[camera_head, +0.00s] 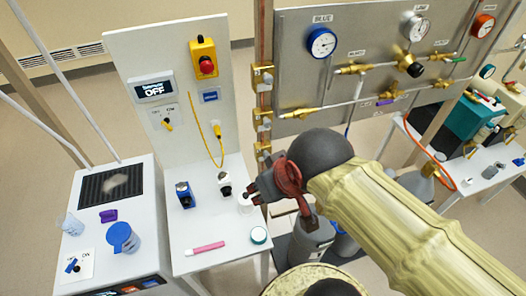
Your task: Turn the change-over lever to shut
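A grey gas panel (300,75) stands at the top, with brass pipes, valves and gauges. A purple lever (386,102) lies roughly along the lower pipe. A green handle (458,60) and a black knob (414,69) are on the upper pipe. I cannot tell from the small labels which of these is the change-over lever. My gripper (278,206), dark red and black, is over the right edge of the white bench, below and left of the panel. Its fingers look apart with nothing seen between them. It is well away from the panel's handles.
The white bench (210,262) holds a blue device (184,194), a pink marker (205,248) and a teal-lidded jar (259,235). Grey cylinders (308,246) stand below my gripper. An orange hose (428,146) hangs at right. Brass fittings (262,78) stick out from the brown post.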

